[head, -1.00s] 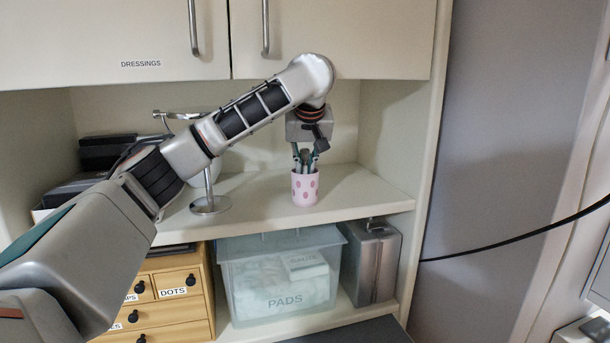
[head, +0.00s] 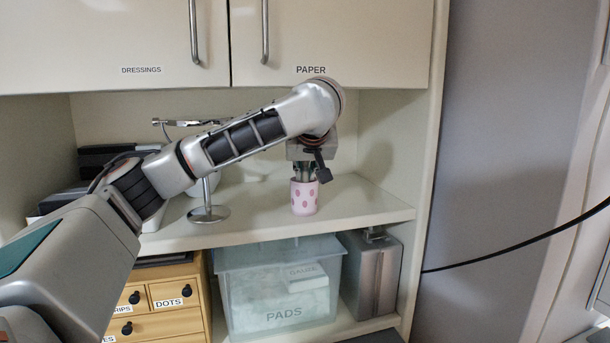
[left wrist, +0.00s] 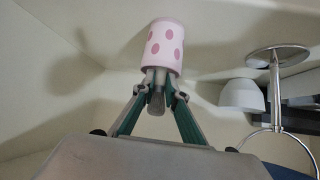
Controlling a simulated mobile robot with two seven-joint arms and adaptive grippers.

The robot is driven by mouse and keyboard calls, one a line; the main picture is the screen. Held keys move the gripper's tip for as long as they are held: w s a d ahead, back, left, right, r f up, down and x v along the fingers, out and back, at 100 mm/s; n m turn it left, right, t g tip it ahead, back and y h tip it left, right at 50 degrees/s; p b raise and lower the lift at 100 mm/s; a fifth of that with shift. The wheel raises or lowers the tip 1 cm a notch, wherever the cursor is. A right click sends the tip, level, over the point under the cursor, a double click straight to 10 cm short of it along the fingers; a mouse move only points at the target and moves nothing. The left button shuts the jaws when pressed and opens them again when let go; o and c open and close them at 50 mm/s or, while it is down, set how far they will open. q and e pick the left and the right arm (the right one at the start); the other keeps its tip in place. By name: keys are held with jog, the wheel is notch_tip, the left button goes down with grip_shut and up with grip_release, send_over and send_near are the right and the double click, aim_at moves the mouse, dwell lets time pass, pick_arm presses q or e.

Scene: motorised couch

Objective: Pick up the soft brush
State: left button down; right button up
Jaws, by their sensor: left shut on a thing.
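A pink spotted cup (head: 304,198) stands upright on the open shelf, and it also shows in the left wrist view (left wrist: 162,45). My left gripper (head: 305,176) points down at the cup's mouth, with its fingertips at the rim. In the left wrist view the fingers (left wrist: 159,93) are closed in on a grey, wide-ended piece (left wrist: 157,102) that sticks out of the cup. This looks like the soft brush; its lower part is hidden inside the cup. My right gripper is not in view.
A metal stand (head: 208,213) with a round base is left of the cup. Dark stacked items (head: 112,155) lie farther left. Below the shelf are a clear PADS bin (head: 282,322), a metal case (head: 372,275) and wooden drawers (head: 160,325). Cupboards hang above.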

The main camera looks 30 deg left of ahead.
pick_arm(q)
notch_tip(320, 180, up, 11)
jog(key=s+d, duration=0.2)
jog(key=s, duration=0.1)
jog(key=s+d+r+g+h, duration=0.1)
jog(key=s+d+g+h, duration=0.1)
jog(key=s+d, duration=1.1)
jog(key=shift+s+r+g, duration=0.25)
jog(key=shift+s+g, duration=0.05)
jog(key=shift+s, duration=1.25)
